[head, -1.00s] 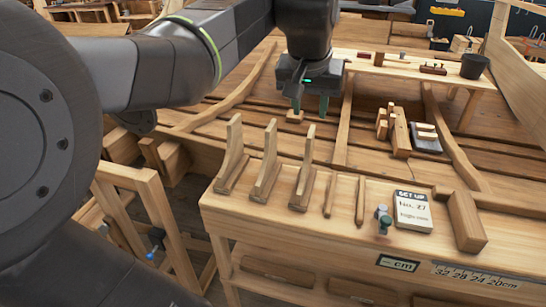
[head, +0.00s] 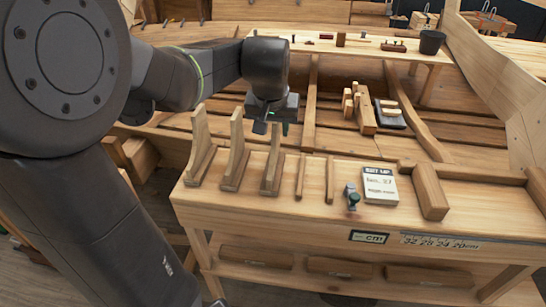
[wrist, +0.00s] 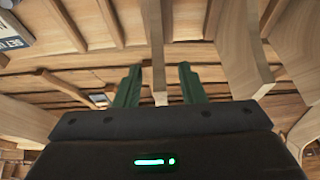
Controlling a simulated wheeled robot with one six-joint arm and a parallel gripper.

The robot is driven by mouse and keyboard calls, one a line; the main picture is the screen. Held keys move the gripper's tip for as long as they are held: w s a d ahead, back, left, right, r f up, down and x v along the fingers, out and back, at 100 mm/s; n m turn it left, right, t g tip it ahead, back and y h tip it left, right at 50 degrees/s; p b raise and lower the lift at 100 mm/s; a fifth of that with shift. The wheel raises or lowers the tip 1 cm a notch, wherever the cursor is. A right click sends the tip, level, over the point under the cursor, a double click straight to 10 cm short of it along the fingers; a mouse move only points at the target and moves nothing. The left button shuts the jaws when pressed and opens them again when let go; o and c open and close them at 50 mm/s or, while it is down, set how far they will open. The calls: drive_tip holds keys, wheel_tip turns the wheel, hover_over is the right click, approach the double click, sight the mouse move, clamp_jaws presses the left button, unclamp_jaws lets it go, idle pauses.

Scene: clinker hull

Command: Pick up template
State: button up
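Three upright wooden templates with broad feet stand in a row on the bench: left (head: 200,145), middle (head: 235,150) and right (head: 272,165). My gripper (head: 274,127) is at the top of the right template, pointing down. In the wrist view my gripper (wrist: 159,86) is open, its two green fingers apart. The right template (wrist: 158,55) shows edge-on between them, with gaps either side and no visible grip. The middle template (wrist: 240,50) shows to the right in that view. In the head view the gripper partly hides the right template's top.
Two thin battens (head: 329,180), a small green-grey clamp (head: 352,197), a set-up card (head: 380,186) and a wooden block (head: 430,192) lie to the right on the bench (head: 290,215). Planks and hull ribs lie behind.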

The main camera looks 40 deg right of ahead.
drive_tip(key=shift+w+d+f, duration=0.1)
drive_tip(key=shift+d+f, duration=0.05)
drive_tip(key=shift+f, duration=0.3)
clamp_jaws()
drive_tip(key=shift+r, duration=0.1)
